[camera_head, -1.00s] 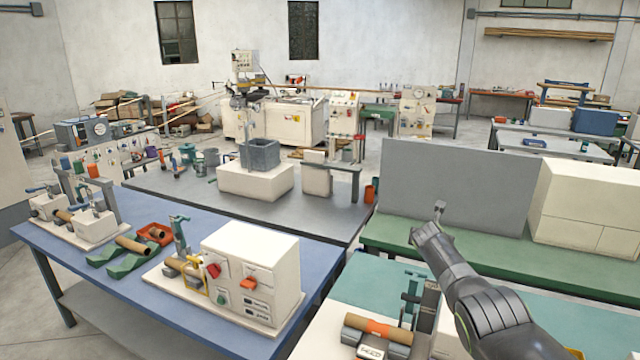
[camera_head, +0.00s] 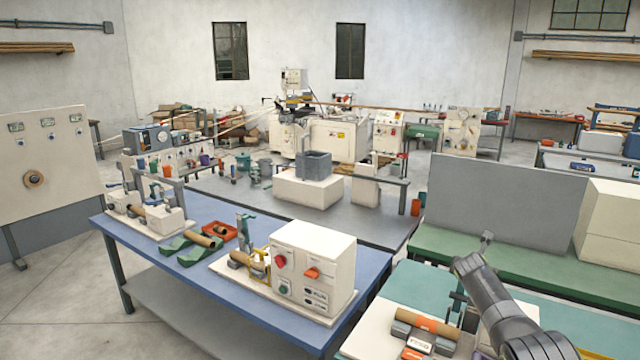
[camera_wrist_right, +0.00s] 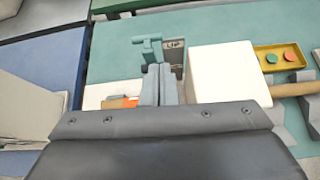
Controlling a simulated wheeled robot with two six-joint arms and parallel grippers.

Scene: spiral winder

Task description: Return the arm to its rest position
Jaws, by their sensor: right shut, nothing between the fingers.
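My right arm (camera_head: 500,300) comes in from the lower right in the head view. It reaches over the near teal-topped table (camera_head: 420,280), with its end above a teal clamp. In the right wrist view, my right gripper (camera_wrist_right: 157,85) shows as two narrow fingers close together with nothing held. Behind them are the teal clamp (camera_wrist_right: 147,43) and a plate marked "UP" (camera_wrist_right: 175,50). A white box (camera_wrist_right: 225,70) stands just right of the fingers. The large dark cover (camera_wrist_right: 165,140) at the bottom is mine and hides what lies below. My left gripper is not in view.
The blue table (camera_head: 190,270) holds a cream control box (camera_head: 312,270). Bare floor shows at far left.

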